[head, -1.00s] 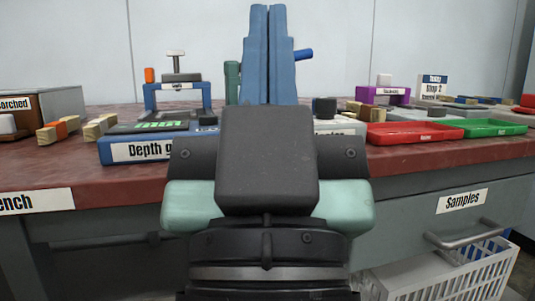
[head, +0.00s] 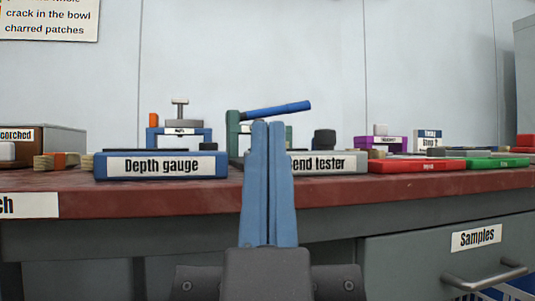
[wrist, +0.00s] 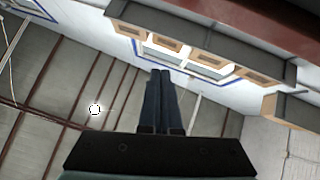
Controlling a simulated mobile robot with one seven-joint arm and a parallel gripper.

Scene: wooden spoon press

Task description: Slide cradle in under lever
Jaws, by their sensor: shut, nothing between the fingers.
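A blue lever (head: 277,110) sticks out to the right, slightly raised, from the top of a green frame (head: 233,128) on the bend tester (head: 330,162). My gripper (head: 268,124) is shut and empty, with its blue fingers pointing up in front of the bench edge and the bend tester. It hides part of the tester's label and the middle of the green frame. The fingers also show in the wrist view (wrist: 161,75), pointing at the ceiling and wall. I cannot make out a cradle for certain; the space under the lever is partly covered by my fingers.
The depth gauge (head: 162,165) stands left of the tester. A dark knob-like block (head: 324,138) rises at the tester's right. A red tray (head: 423,165) and a green tray (head: 497,162) lie farther right. The bench's red front edge (head: 150,203) runs across below.

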